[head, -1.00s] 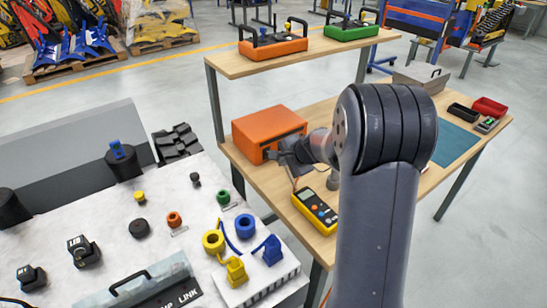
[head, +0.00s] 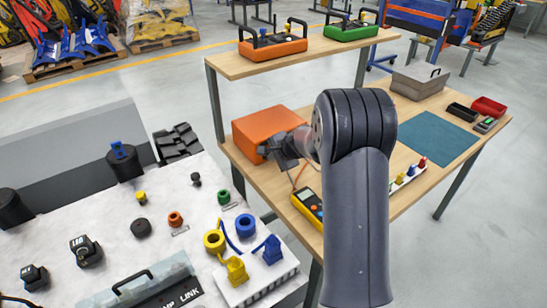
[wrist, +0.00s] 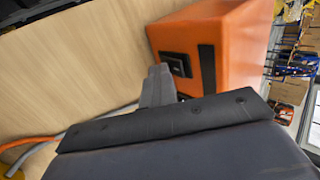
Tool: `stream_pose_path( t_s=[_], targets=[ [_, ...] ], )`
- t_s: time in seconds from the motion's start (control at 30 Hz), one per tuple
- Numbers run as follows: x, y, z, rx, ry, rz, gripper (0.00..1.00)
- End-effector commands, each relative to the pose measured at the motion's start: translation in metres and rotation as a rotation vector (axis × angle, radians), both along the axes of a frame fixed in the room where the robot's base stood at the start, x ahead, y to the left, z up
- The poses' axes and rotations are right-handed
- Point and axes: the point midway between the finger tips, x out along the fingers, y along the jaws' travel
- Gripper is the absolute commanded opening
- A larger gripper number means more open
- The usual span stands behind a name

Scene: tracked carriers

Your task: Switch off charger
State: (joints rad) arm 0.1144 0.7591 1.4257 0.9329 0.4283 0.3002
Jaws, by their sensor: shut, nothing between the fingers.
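The charger is an orange box (head: 262,127) on the wooden bench, and it also shows in the wrist view (wrist: 228,40). Its face in the wrist view carries a small black switch panel (wrist: 176,64) and a black vertical strip (wrist: 207,68). My gripper (head: 268,152) is shut and empty, in front of the box's near face. In the wrist view its dark fingertips (wrist: 160,72) are close beside the switch panel and overlap its lower edge. I cannot tell whether they touch it, nor which way the switch is set.
A yellow multimeter (head: 307,206) lies on the bench (head: 405,200), partly behind my arm. A teal mat (head: 438,138), a grey case (head: 420,82) and coloured connectors (head: 411,173) are to the right. A shelf (head: 235,64) stands above the charger. A white battery top (head: 60,225) fills the lower left.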

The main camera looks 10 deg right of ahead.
Motion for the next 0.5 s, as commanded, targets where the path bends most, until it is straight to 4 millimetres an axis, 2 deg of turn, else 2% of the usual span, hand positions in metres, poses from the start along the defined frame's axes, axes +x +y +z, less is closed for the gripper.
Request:
stream_pose_path(
  t_s=[0.27,0.5],
  targets=[
    [0.000,0.000,0.001,0.000,0.000,0.000,0.00],
    [0.000,0.000,0.012,0.001,-0.002,0.000,0.00]
  ],
)
